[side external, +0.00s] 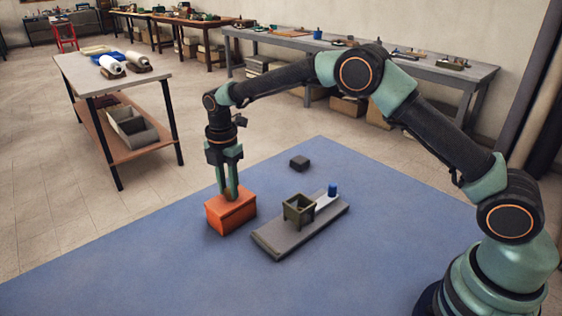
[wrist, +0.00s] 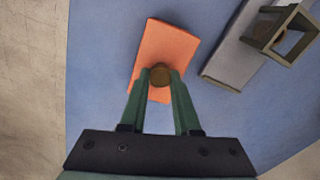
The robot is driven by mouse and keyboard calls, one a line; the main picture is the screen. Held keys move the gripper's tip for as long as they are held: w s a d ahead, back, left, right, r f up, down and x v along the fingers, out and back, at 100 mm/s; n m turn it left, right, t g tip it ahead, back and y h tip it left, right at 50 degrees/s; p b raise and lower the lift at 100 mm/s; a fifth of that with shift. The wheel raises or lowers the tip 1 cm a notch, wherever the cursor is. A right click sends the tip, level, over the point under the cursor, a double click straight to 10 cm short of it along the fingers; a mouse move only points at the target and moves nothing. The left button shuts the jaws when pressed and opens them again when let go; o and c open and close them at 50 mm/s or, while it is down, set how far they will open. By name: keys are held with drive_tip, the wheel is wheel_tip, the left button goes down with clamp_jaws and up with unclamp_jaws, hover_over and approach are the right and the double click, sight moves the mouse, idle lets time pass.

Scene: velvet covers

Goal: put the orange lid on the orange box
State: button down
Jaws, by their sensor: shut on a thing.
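The orange box (side external: 234,221) stands on the blue mat, in the middle left of the side view. The orange lid (side external: 214,204) is at the top of the box, and I see no clear gap between them. In the wrist view the lid (wrist: 168,45) shows as an orange rectangle with a round brown knob (wrist: 160,71). My gripper (side external: 231,193) points straight down over the box, its two green fingers shut on the knob from either side. The fingers hide part of the lid, and the box's inside is hidden.
A grey board (side external: 275,241) lies right of the box, bearing a small olive open container (side external: 298,212) and a blue-capped item (side external: 332,190). A dark block (side external: 299,163) sits farther back. The blue mat (side external: 130,285) is clear in front and to the left.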

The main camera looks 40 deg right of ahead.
drive_tip(key=c, duration=0.6)
unclamp_jaws()
drive_tip(key=shift+o, duration=0.2)
drive_tip(key=o, duration=0.5)
drive_tip(key=shift+r, duration=3.45)
